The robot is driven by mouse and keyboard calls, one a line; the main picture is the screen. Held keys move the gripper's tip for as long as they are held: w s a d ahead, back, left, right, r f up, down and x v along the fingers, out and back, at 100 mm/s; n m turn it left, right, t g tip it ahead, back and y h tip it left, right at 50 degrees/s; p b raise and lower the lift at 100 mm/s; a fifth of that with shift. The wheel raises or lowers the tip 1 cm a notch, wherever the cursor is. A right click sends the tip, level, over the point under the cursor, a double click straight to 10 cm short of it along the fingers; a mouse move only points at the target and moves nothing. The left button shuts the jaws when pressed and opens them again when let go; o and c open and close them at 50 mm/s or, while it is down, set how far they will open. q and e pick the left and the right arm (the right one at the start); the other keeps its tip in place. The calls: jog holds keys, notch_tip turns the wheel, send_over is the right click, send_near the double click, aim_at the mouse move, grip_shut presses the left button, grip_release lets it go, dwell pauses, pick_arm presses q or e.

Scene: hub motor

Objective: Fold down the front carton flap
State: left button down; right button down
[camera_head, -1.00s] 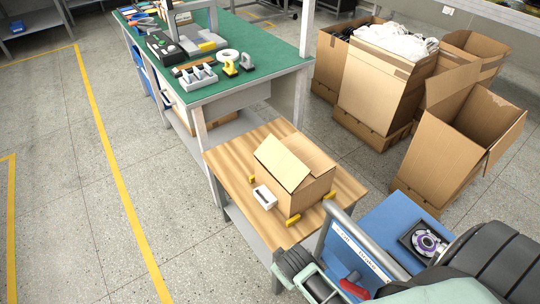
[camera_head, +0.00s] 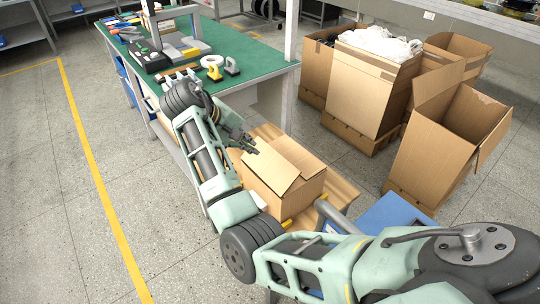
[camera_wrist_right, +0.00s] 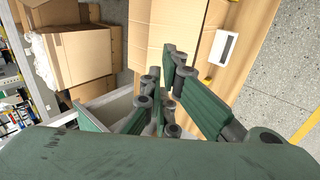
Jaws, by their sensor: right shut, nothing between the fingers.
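The carton (camera_head: 299,194) stands on the wooden-topped table, with one top flap (camera_head: 268,167) slanting up on its left and another (camera_head: 300,155) on its right meeting near a ridge. The carton also fills the top middle of the right wrist view (camera_wrist_right: 155,35). My right gripper (camera_head: 243,142) is at the carton's upper left corner, close to the flaps; I cannot tell whether it touches. Its fingers (camera_wrist_right: 165,85) are shut and empty. My right arm hides the table's left part. My left gripper is out of view.
The wooden table top (camera_head: 340,188) has little free room. A white rectangular holder (camera_wrist_right: 223,47) lies beside the carton. A green workbench (camera_head: 262,72) with tools stands behind. Large open cartons (camera_head: 430,150) stand on the right. A blue surface (camera_head: 395,215) is near my body.

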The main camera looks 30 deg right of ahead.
jog(key=r, duration=0.2)
send_near(276, 155)
jog(key=x, duration=0.7)
jog(key=shift+a+f, duration=0.1)
